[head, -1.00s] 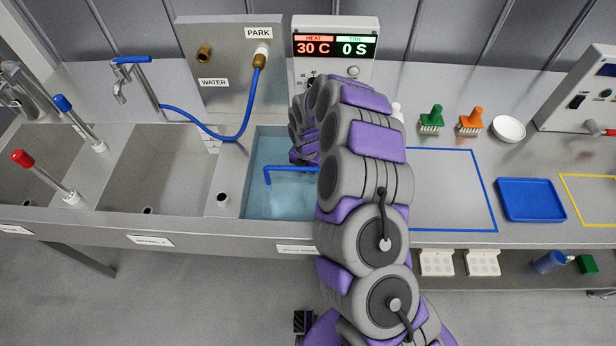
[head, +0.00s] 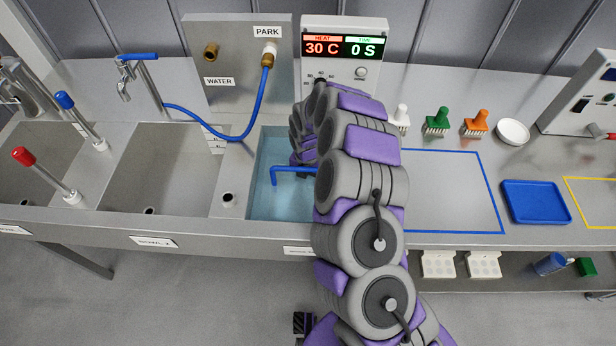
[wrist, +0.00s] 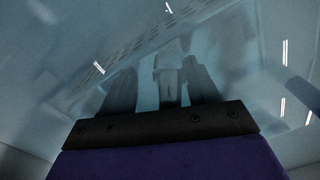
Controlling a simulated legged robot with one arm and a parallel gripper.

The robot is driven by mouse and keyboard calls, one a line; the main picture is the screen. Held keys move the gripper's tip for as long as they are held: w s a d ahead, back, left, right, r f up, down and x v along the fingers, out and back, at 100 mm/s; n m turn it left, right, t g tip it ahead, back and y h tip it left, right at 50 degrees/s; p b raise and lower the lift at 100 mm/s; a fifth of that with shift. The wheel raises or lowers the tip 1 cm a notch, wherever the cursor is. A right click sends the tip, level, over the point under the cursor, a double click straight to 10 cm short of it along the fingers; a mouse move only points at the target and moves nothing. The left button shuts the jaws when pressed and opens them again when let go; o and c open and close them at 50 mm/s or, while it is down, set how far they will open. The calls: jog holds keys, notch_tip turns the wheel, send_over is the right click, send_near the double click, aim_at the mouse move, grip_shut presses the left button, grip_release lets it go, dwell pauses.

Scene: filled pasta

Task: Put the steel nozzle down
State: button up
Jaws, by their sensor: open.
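My gripper (wrist: 158,72) is down in the water bath (head: 275,158), with its two dark fingers apart. In the wrist view a pale grey stepped shape, which looks like the steel nozzle (wrist: 169,78), stands between the fingers. The picture is dim and blurred there, so I cannot tell whether a finger touches it or what it rests on.
A blue bent pipe (head: 290,169) sticks into the bath. A display unit (head: 344,48) reading 30 C and 0 S stands behind. Left are empty sink basins (head: 165,165); right are a blue-outlined area (head: 450,190), a blue tray (head: 536,202) and several brushes (head: 437,120).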

jog(key=shift+d+r, duration=0.15)
jog(key=shift+d, duration=0.2)
notch_tip(320, 180, up, 12)
jog(key=p, duration=0.3)
jog(key=shift+d+r, duration=0.1)
jog(key=shift+d, duration=0.25)
jog(key=shift+a, duration=0.15)
